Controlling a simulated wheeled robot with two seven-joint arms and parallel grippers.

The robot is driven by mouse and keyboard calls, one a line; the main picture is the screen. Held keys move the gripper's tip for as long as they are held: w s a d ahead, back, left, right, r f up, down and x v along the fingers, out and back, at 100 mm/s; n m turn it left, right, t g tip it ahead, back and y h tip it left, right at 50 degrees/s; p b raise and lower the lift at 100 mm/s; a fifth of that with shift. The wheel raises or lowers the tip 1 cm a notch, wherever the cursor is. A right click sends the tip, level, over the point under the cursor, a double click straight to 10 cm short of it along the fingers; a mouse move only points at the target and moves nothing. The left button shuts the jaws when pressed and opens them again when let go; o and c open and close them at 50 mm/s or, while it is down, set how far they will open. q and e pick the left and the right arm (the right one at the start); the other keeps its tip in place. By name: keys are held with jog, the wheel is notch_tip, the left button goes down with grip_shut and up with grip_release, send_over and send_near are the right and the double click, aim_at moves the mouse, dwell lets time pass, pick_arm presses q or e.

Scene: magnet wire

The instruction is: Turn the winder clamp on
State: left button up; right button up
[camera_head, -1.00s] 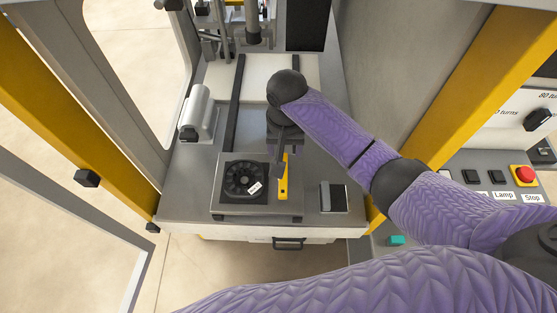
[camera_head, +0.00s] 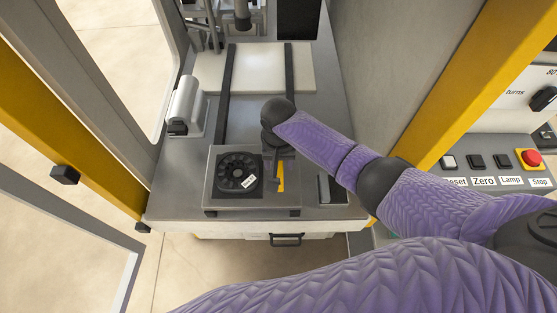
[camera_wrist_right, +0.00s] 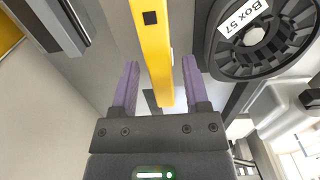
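A yellow lever-like bar (camera_head: 281,175), which looks like the winder clamp's handle, stands at the right of a grey plate. A dark round spool (camera_head: 239,172) with a white label sits on that plate. My right gripper (camera_head: 274,178) points down beside the yellow bar and partly covers it in the head view. In the right wrist view the yellow bar (camera_wrist_right: 158,55) runs between my two spread purple fingers (camera_wrist_right: 160,88). The fingers stand apart from it on both sides. The spool (camera_wrist_right: 262,42) reads "Box 57" there. My left gripper is not in view.
A grey roller-like cylinder (camera_head: 184,105) stands at the left. A dark-topped block (camera_head: 331,188) is close to the right of the gripper. Reset, Zero, Lamp and red Stop (camera_head: 529,158) buttons are on the right panel. Yellow frame posts stand on both sides.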

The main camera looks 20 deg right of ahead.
grip_shut()
jog(key=shift+r+m+p, duration=0.15)
jog(key=shift+m+p, duration=0.85)
jog(key=shift+m, duration=0.1)
jog(key=m+p, duration=0.2)
jog(key=m, duration=0.1)
jog(key=shift+a+m, duration=0.1)
jog(key=shift+m, duration=0.3)
jog(key=m+p, duration=0.1)
jog(key=m, duration=0.7)
jog(key=shift+m+p, duration=0.35)
jog(key=shift+m, duration=1.55)
